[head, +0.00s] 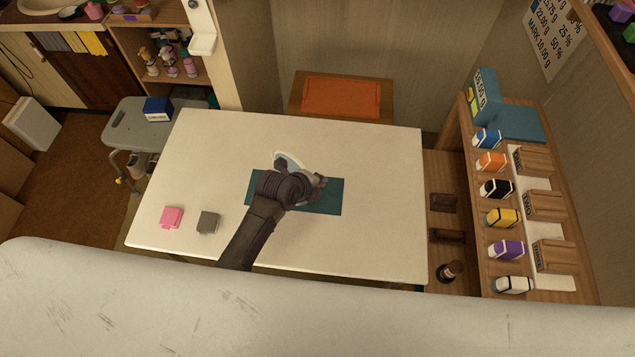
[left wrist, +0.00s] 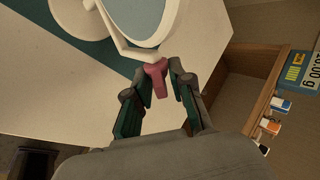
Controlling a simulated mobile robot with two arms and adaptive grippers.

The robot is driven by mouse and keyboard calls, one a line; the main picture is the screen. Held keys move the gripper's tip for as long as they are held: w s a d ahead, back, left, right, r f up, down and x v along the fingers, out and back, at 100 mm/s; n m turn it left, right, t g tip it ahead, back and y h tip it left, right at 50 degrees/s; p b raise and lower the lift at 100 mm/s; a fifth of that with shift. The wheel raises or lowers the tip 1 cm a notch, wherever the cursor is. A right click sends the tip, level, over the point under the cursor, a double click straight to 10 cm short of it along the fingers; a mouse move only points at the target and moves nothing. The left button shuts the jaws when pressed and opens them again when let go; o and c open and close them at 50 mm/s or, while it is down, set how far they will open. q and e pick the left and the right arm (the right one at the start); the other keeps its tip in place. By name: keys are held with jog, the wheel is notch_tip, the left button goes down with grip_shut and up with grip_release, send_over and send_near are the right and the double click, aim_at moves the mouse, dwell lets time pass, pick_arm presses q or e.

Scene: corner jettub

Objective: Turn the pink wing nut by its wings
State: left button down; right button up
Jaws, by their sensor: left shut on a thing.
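The pink wing nut (left wrist: 158,83) shows in the left wrist view, at the end of the white frame of a round stand (left wrist: 124,46). My left gripper (left wrist: 157,68) has one finger on each side of the nut and is shut on it. In the head view my left gripper (head: 316,183) is over the teal mat (head: 332,200). It hides most of the stand, whose white rim (head: 288,160) shows behind it. The nut is mostly hidden there. My right gripper is in neither view.
The white table (head: 378,160) is mostly clear. A pink block (head: 171,217) and a grey block (head: 208,222) lie at its front left. A stool with an orange seat (head: 341,95) is behind.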

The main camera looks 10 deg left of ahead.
pick_arm(q)
jog(key=shift+a+f+t, duration=0.15)
jog(key=shift+f+t, duration=0.05)
jog(key=shift+t, duration=0.2)
jog(key=shift+s+f+t+h+b, duration=0.1)
jog(key=shift+f+t+h+b, duration=0.1)
jog(key=shift+t+h+b, duration=0.5)
jog(key=t+h+b, duration=0.1)
jog(key=t+b, duration=0.1)
jog(key=b, duration=0.2)
jog(key=shift+s+f, duration=0.1)
jog(key=shift+f, duration=0.1)
jog(key=shift+r+t+h+b, duration=0.2)
jog(key=shift+t+h+b, duration=0.2)
jog(key=shift+t+b, duration=0.55)
jog(key=shift+g, duration=0.25)
jog(key=c, duration=1.2)
grip_release()
jog(key=shift+c, duration=0.2)
jog(key=shift+r, duration=0.1)
